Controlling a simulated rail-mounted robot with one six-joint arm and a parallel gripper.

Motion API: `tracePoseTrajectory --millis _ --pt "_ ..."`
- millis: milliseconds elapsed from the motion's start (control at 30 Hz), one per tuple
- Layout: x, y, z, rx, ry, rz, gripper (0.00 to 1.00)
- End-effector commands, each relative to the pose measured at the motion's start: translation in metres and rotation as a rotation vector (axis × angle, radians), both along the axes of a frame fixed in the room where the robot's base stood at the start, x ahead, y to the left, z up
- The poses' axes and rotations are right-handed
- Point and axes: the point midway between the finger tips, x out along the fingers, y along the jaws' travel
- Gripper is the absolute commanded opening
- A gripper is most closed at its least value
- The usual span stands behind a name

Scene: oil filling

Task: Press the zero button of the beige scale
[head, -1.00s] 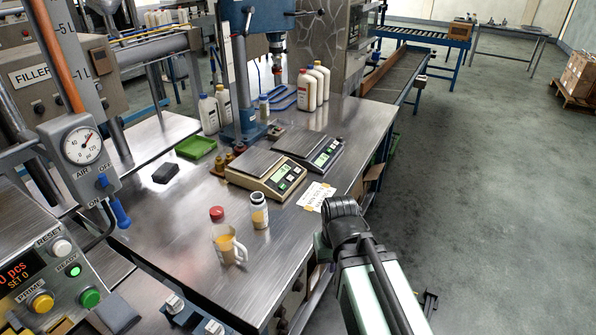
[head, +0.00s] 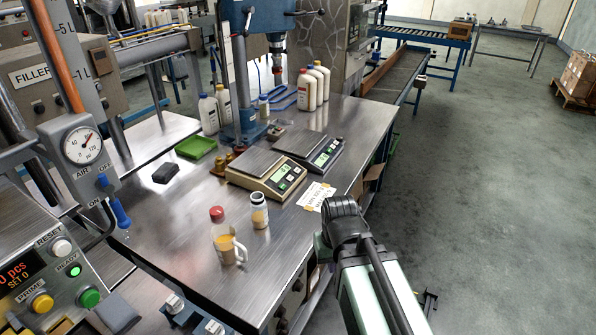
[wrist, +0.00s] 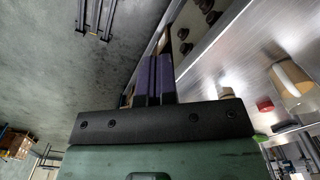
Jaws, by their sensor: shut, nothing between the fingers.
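The beige scale (head: 267,175) stands on the steel table in the head view. It has a flat metal pan and a green-lit display with small buttons on its front panel. Which button is zero is too small to read. The scale is empty. My arm's end reaches toward the table's right edge in the head view, to the right of and nearer than the scale, and my gripper itself is not visible there. In the wrist view my gripper (wrist: 154,80) shows its two dark purple fingers together, shut and empty, beside the table edge. The scale cannot be made out in the wrist view.
A dark scale (head: 309,149) stands right behind the beige one. A paper note (head: 316,196) lies in front. White bottles (head: 314,86) stand behind.

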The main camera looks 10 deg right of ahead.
Motion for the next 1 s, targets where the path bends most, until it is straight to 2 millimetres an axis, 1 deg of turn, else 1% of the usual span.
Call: tracePoseTrajectory --millis 433,500,567,667,767,800,867,900,967,1000 --pt "0.000 0.000 0.000 0.000 0.000 0.000 0.00" --pt "0.000 -0.002 -0.005 0.000 0.000 -0.006 0.00" --pt "0.005 -0.007 -0.013 0.000 0.000 -0.017 0.00" --pt "0.034 -0.014 -0.025 0.015 -0.002 -0.038 0.00" --pt "0.079 -0.016 -0.035 0.075 -0.028 -0.059 0.00" --pt "0.099 -0.016 -0.039 0.106 -0.049 -0.066 0.00" --pt "0.129 -0.015 -0.042 0.157 -0.084 -0.075 0.00" --pt "0.148 -0.015 -0.044 0.189 -0.108 -0.081 0.00" --pt "0.178 -0.015 -0.046 0.240 -0.148 -0.091 0.00" --pt "0.198 -0.015 -0.047 0.274 -0.177 -0.098 0.00"
